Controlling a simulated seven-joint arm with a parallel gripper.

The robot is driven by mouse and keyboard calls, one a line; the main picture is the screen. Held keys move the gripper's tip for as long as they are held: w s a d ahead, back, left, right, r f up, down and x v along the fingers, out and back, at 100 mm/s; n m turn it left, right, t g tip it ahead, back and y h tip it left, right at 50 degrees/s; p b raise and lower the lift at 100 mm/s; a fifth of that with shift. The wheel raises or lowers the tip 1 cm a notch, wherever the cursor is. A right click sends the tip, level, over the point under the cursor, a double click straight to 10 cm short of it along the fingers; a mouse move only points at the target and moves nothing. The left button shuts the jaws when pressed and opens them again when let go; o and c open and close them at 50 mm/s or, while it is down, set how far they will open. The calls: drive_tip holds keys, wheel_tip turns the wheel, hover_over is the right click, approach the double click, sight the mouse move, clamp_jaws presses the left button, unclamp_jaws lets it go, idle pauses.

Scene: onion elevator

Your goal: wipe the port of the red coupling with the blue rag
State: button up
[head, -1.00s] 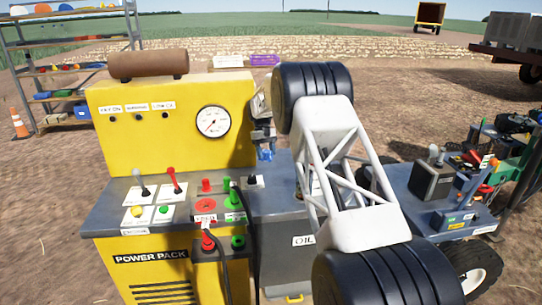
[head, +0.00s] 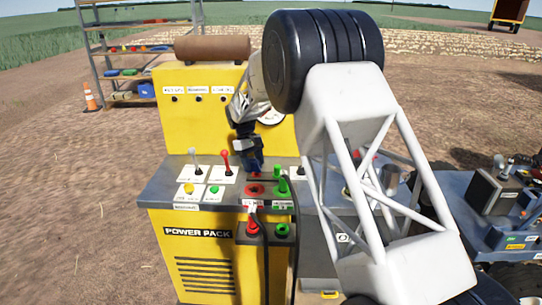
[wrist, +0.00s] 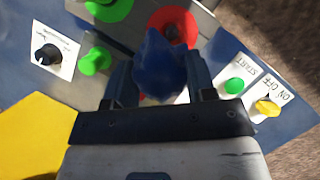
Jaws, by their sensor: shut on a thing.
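My gripper (head: 248,150) is shut on the blue rag (head: 255,164), a dark blue bunched cloth. In the wrist view the rag (wrist: 160,68) sits between my two fingers (wrist: 160,85). The red coupling (head: 255,190) is a round red disc on the power pack's grey top, just below the rag in the head view. In the wrist view the red coupling (wrist: 178,22) lies just beyond the rag, which covers part of it. I cannot tell whether the rag touches it, and its port is mostly hidden.
A green coupling (head: 283,186) stands right beside the red one. A red-handled lever (head: 225,162) and a green button (head: 214,189) are to the left. The yellow back panel (head: 175,125) rises behind.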

drive_tip(key=shift+s+a+n, duration=0.3)
drive_tip(key=shift+s+a, duration=0.95)
drive_tip(key=shift+a, duration=0.15)
drive_tip(key=shift+f, duration=0.15)
